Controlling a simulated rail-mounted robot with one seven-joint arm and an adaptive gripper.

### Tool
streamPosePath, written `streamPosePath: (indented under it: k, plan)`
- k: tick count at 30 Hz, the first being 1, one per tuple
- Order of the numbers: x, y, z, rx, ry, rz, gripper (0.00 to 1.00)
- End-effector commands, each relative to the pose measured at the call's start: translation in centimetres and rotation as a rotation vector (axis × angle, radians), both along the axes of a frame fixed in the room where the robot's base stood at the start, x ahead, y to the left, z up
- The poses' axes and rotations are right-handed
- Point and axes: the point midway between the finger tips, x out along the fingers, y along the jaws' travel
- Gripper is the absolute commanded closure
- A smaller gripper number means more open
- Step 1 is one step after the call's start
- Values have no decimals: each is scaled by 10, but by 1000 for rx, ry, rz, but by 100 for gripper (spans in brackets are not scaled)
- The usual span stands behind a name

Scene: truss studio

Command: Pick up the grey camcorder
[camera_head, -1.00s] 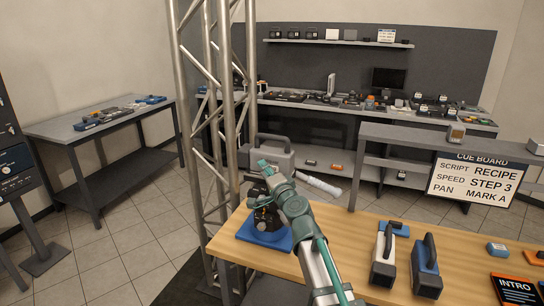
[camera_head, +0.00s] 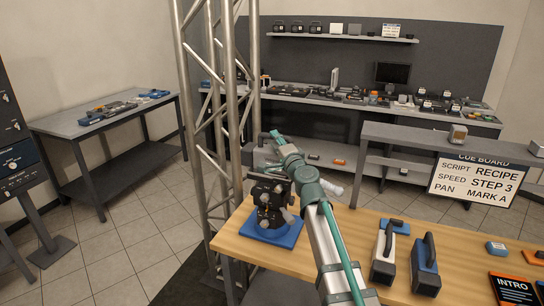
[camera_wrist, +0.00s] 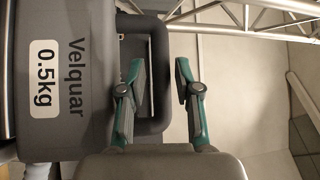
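In the wrist view a grey body marked "Velquar 0.5kg" (camera_wrist: 40,75) fills the left side, with a dark grey loop handle (camera_wrist: 155,125) on its right side. My gripper (camera_wrist: 159,67) is open. Its two green-and-grey fingers stand on either side of the handle's outer bar, with a gap visible at the right finger; contact is not clear. In the head view a grey camcorder-like body (camera_head: 262,156) with a handle shows behind my arm, near the truss. My arm hides much of it, and my fingertips are hard to make out there.
A black device on a blue base (camera_head: 268,232) stands at the wooden table's left end, beside my arm. A white-and-grey handled case (camera_head: 384,262) and a blue one (camera_head: 426,272) stand to the right. A metal truss (camera_head: 228,120) rises at the left.

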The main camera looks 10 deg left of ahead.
Motion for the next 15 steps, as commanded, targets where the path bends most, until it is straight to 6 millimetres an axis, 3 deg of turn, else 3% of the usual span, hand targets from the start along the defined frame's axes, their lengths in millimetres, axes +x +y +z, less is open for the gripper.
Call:
streamPosePath:
  k: [6,15]
  plan:
    - [24,13,6,0,1,0,67]
    - [25,14,5,-1,-1,-1,67]
